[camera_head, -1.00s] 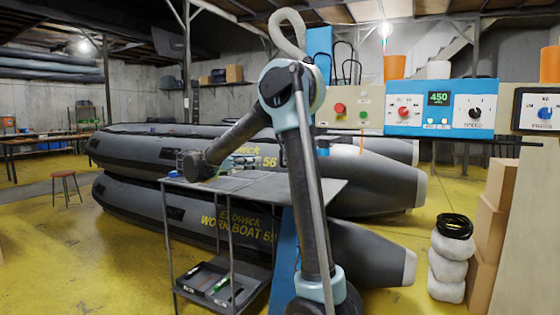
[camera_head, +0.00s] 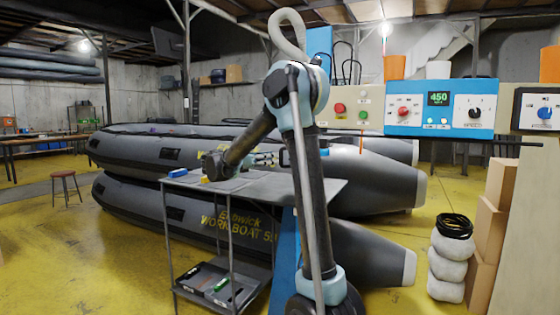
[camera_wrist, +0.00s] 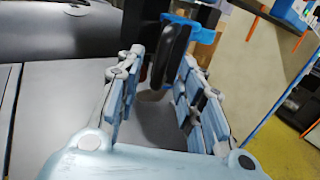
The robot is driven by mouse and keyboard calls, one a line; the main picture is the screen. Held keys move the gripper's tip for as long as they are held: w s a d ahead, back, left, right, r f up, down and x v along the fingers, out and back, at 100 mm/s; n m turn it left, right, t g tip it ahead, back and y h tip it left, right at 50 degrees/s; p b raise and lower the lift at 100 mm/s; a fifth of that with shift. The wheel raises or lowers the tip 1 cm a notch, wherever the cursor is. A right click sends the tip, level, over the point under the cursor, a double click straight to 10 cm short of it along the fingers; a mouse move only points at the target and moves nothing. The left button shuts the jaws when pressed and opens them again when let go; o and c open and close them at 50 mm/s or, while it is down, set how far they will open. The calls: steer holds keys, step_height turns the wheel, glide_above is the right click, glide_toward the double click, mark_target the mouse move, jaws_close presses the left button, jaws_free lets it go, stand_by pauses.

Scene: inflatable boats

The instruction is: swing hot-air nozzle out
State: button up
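My gripper (camera_head: 270,158) is above the grey table, pointing right toward the blue machine column. In the wrist view my gripper (camera_wrist: 160,62) has its two jointed fingers spread apart. A dark upright grip or handle (camera_wrist: 174,50), which seems to belong to the hot-air nozzle, stands between the fingertips, closer to the right finger. I cannot tell whether they touch. A blue bracket (camera_wrist: 203,34) and an amber part lie just behind it. In the head view my arm hides most of the nozzle area.
The grey table (camera_head: 315,187) has small blue and yellow items at its left end and a tray below. Inflatable boats (camera_head: 140,208) lie behind it. A control panel (camera_head: 425,122) showing 450 hangs at right, with boxes (camera_head: 487,230) and white rolls (camera_head: 447,262) below.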

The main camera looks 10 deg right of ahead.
mark_target(281, 162)
steer(key=x, duration=0.6)
steer(key=shift+a, duration=0.1)
jaws_close()
